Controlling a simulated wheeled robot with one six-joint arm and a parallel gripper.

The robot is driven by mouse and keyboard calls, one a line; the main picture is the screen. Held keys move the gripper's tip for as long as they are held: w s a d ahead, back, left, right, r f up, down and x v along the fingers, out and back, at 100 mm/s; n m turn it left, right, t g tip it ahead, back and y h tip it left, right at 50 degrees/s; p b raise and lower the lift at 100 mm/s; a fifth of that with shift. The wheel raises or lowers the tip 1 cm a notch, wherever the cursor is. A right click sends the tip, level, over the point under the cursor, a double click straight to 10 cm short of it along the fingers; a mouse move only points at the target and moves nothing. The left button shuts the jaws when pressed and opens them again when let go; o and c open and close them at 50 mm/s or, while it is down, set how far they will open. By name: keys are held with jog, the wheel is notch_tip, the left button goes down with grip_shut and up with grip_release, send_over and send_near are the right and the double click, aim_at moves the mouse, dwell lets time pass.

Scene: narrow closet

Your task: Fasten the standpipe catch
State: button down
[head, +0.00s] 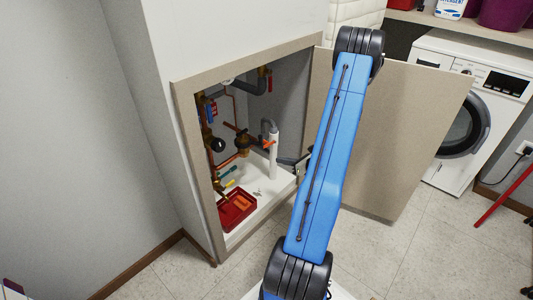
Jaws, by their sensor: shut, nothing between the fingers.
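The white standpipe (273,162) stands upright inside the open wall cabinet, with a grey hose (265,123) bent over into its top. A small orange-red piece (267,144), apparently the catch, sits on the upper part of the pipe; its exact position is too small to tell. My gripper (285,161) is just right of the standpipe, at the cabinet opening and a little lower than the orange-red piece. It is shut and empty. My blue arm link hides part of the wrist behind it. I cannot tell whether the fingertips touch the pipe.
The cabinet door (400,135) stands open to the right, behind my arm. Valves and copper pipes (242,143) crowd the cabinet's left and back. A red tray (237,208) lies on its floor (262,195). A washing machine (470,110) stands at the right.

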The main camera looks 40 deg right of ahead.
aim_at(267, 142)
jog(key=shift+s+d+f, duration=0.2)
jog(key=shift+d+f, duration=0.1)
jog(key=x, duration=1)
jog(key=shift+d+r, duration=0.2)
jog(key=shift+r, duration=0.8)
jog(key=shift+d+r, duration=0.2)
jog(key=shift+r, duration=0.85)
